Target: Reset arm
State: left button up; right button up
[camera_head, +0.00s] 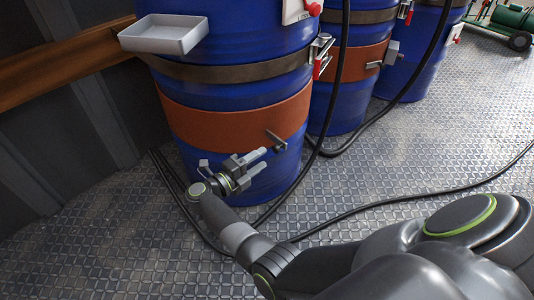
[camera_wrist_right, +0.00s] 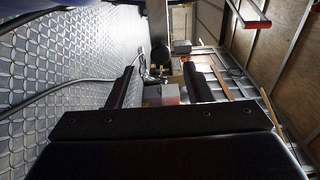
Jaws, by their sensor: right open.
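My right gripper (camera_head: 254,162) is open and empty in the head view. It is low in front of the nearest blue drum (camera_head: 230,104), close to the drum's lower part. I cannot tell whether it touches the drum. My right arm reaches to it from the lower right. In the right wrist view the two dark fingers (camera_wrist_right: 164,88) stand apart with nothing held between them. My left gripper is not in view.
The drum has an orange band (camera_head: 235,122) and a grey tray (camera_head: 163,36) on its side. More blue drums (camera_head: 338,95) stand behind it. Black hoses (camera_head: 400,200) cross the patterned metal floor (camera_head: 110,235). A green machine (camera_head: 508,20) stands at the far right.

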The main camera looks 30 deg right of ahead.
jog(key=shift+a, duration=0.25)
dwell(0.3)
